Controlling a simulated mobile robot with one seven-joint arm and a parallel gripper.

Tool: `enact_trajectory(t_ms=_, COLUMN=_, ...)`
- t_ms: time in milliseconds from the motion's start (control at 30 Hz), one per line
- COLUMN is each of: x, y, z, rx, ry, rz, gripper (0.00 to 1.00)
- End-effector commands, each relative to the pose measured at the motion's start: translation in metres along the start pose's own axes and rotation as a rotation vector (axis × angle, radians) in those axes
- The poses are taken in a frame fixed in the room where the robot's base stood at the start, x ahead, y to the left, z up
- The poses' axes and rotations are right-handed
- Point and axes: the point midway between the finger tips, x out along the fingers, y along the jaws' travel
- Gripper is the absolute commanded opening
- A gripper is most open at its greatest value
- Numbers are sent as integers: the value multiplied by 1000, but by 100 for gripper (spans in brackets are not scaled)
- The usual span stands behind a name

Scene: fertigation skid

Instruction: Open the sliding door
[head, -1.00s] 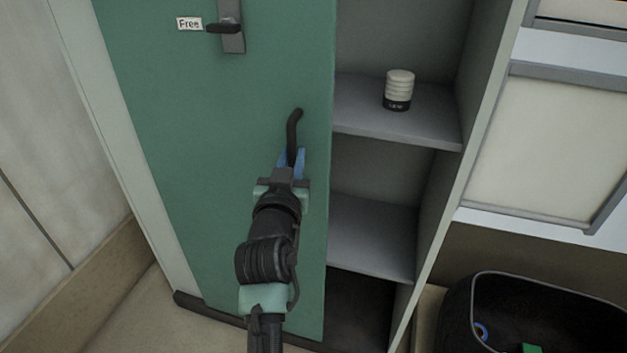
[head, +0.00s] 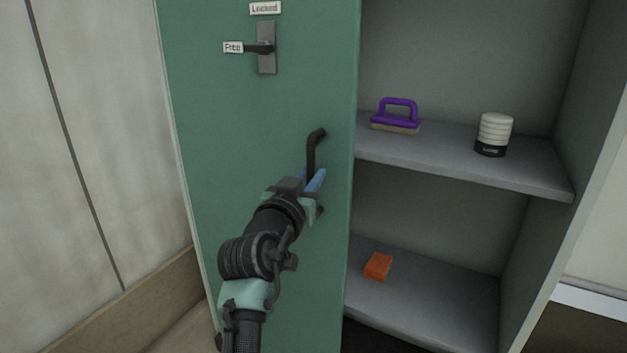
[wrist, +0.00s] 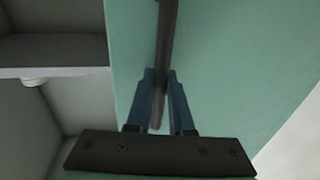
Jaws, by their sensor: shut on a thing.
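The green sliding door (head: 240,130) covers the left part of a grey cabinet, and the right part stands open. A black bar handle (head: 312,150) is on the door near its right edge. My gripper (head: 314,182) is shut on this handle, with blue fingers on either side of it. The wrist view shows the handle (wrist: 164,60) between the fingers (wrist: 162,98). Higher on the door is a dark lever (head: 258,48) on a grey plate, pointing left to a "Free" label (head: 233,47). A "Locked" label (head: 265,8) is above the plate.
The upper shelf (head: 450,160) holds a purple-handled brush (head: 397,115) and a white and black canister (head: 494,134). An orange block (head: 378,266) lies on the lower shelf (head: 430,300). A pale wall (head: 90,130) stands close on the left.

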Motion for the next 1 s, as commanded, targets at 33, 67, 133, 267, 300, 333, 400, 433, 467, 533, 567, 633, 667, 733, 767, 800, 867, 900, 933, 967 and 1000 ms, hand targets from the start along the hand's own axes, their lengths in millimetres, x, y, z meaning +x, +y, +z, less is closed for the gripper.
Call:
enact_trajectory(t_ms=33, x=0, y=-2, z=1, rx=0, ry=-3, rz=-2, gripper=0)
enact_trajectory(t_ms=67, x=0, y=-1, z=1, rx=0, ry=-3, rz=-2, gripper=0)
enact_trajectory(t_ms=133, x=0, y=-1, z=1, rx=0, ry=-3, rz=-2, gripper=29)
enact_trajectory(t_ms=267, x=0, y=-1, z=1, rx=0, ry=-2, rz=-2, gripper=50)
enact_trajectory(t_ms=300, x=0, y=0, z=1, rx=0, ry=-2, rz=-1, gripper=50)
enact_trajectory(t_ms=333, x=0, y=0, z=1, rx=0, ry=-2, rz=-1, gripper=50)
enact_trajectory(t_ms=400, x=0, y=0, z=1, rx=0, ry=-1, rz=-1, gripper=50)
enact_trajectory(t_ms=433, x=0, y=0, z=1, rx=0, ry=-1, rz=-1, gripper=50)
enact_trajectory(t_ms=467, x=0, y=0, z=0, rx=0, ry=-1, rz=0, gripper=50)
enact_trajectory(t_ms=533, x=0, y=0, z=0, rx=0, ry=-1, rz=0, gripper=50)
enact_trajectory(t_ms=567, x=-1, y=0, z=0, rx=0, ry=-1, rz=0, gripper=50)
enact_trajectory(t_ms=633, x=-4, y=0, z=0, rx=0, ry=-1, rz=0, gripper=50)
enact_trajectory(t_ms=667, x=-6, y=0, z=0, rx=0, ry=-1, rz=0, gripper=50)
enact_trajectory(t_ms=733, x=-12, y=0, z=0, rx=-1, ry=-1, rz=0, gripper=50)
enact_trajectory(t_ms=767, x=-16, y=0, z=0, rx=-1, ry=0, rz=-1, gripper=50)
enact_trajectory(t_ms=800, x=-22, y=-1, z=0, rx=-1, ry=0, rz=-2, gripper=50)
enact_trajectory(t_ms=867, x=-32, y=-1, z=0, rx=-2, ry=-1, rz=-3, gripper=50)
enact_trajectory(t_ms=900, x=-40, y=-1, z=-1, rx=-2, ry=0, rz=-3, gripper=50)
enact_trajectory(t_ms=933, x=-46, y=-1, z=-1, rx=-2, ry=-1, rz=-3, gripper=50)
enact_trajectory(t_ms=967, x=-51, y=-1, z=-1, rx=-2, ry=-1, rz=-3, gripper=50)
enact_trajectory(t_ms=1000, x=-59, y=-1, z=-1, rx=-2, ry=-1, rz=-3, gripper=50)
